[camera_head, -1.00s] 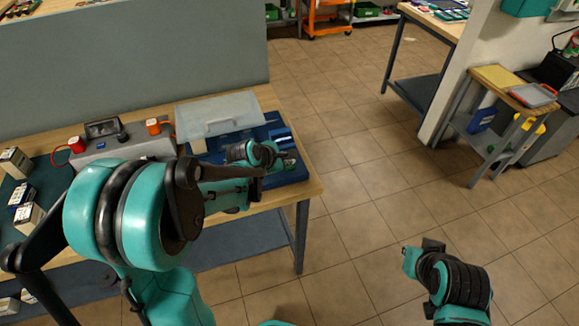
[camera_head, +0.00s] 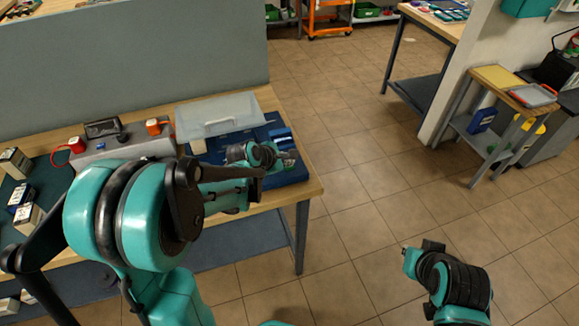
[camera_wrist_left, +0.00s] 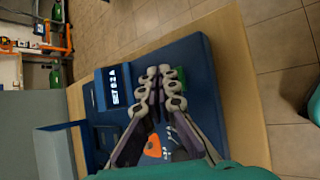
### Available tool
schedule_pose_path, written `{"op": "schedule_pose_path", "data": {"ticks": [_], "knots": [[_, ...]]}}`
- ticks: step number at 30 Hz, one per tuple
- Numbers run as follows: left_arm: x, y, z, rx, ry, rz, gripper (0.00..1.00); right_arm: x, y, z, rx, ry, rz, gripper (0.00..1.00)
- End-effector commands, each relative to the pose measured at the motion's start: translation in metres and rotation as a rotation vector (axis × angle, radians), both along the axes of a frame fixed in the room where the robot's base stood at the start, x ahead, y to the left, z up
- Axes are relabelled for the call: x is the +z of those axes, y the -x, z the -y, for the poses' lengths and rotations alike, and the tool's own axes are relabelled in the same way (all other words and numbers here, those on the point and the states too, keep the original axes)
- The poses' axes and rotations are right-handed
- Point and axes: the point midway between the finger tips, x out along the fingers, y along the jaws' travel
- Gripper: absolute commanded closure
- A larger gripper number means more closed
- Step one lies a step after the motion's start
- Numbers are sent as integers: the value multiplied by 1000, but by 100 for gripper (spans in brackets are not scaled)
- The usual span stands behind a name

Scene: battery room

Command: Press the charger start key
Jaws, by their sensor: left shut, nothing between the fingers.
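The blue charger (camera_head: 291,176) lies on the wooden-topped bench, with its clear lid (camera_head: 217,114) raised at the left. In the left wrist view the charger (camera_wrist_left: 203,80) has a display block (camera_wrist_left: 112,87) with white characters. A green key (camera_wrist_left: 181,74), probably the start key, is partly hidden behind my fingertips. An orange key (camera_wrist_left: 153,148) shows between the fingers, nearer my wrist. My left gripper (camera_head: 287,157) is shut and empty over the charger; its tips (camera_wrist_left: 159,72) are beside the green key. I cannot tell whether they touch it. My right arm shows at lower right, its fingers not visible.
Several small boxed batteries (camera_head: 27,218) lie on a dark mat farther left. The bench's right edge (camera_head: 312,178) is close to the charger, with open floor beyond.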

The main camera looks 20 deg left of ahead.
Motion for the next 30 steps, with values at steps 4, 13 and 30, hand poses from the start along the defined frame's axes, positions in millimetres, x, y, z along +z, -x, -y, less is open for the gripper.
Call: {"op": "schedule_pose_path", "data": {"ticks": [4,13,30], "knots": [[-7,0,0,0,0,0,100,-7,0,0,0,0,0,100],[-7,0,0,0,0,0,100,-7,0,0,0,0,0,100],[-13,0,0,0,0,0,100,-12,0,0,0,0,0,100]]}}
